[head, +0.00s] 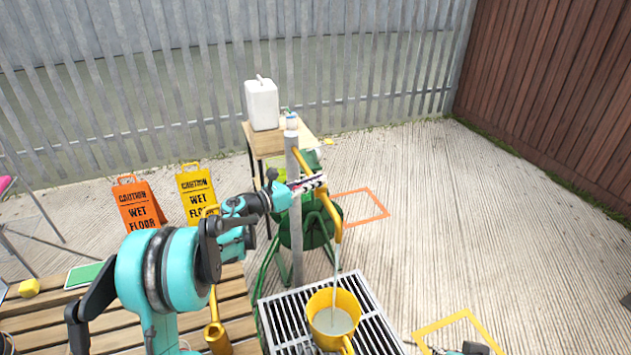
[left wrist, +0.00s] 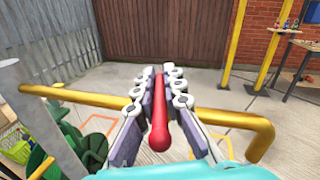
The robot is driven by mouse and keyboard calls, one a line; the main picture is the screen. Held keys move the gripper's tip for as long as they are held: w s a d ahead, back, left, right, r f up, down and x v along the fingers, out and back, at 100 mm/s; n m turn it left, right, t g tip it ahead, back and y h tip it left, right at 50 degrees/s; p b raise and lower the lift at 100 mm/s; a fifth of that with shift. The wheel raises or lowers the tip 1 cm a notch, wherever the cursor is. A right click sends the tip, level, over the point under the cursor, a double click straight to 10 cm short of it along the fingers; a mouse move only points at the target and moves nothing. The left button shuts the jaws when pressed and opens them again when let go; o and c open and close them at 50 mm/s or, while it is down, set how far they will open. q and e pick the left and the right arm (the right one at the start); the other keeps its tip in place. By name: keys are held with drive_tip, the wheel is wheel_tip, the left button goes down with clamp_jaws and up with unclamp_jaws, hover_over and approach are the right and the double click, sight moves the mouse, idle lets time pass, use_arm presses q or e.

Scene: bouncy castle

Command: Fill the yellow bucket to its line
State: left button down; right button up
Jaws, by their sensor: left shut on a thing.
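The yellow bucket (head: 347,301) stands on a metal drain grate (head: 377,318), under the yellow spout pipe (head: 334,226). A thin stream of water (head: 335,268) runs from the spout into it. Pale water (head: 333,322) shows inside; I cannot make out the fill line. My left gripper (head: 316,184) is at the tap beside the grey post. In the left wrist view its fingers (left wrist: 160,95) are shut on the red tap lever (left wrist: 159,130), above the yellow pipe (left wrist: 227,118). A dark and teal part, seemingly my right gripper (head: 470,348), shows at the bottom right; its jaws are unclear.
A grey post (head: 295,235) carries the tap. A green hose reel (head: 322,230) stands behind it. A small table (head: 262,142) holds a white jerrycan (head: 262,106). Orange (head: 136,207) and yellow (head: 196,190) wet-floor signs stand left. A slatted bench (head: 237,308) is in front.

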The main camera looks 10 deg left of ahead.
use_arm(q)
drive_tip(key=c, duration=1.6)
unclamp_jaws()
drive_tip(key=v, duration=1.2)
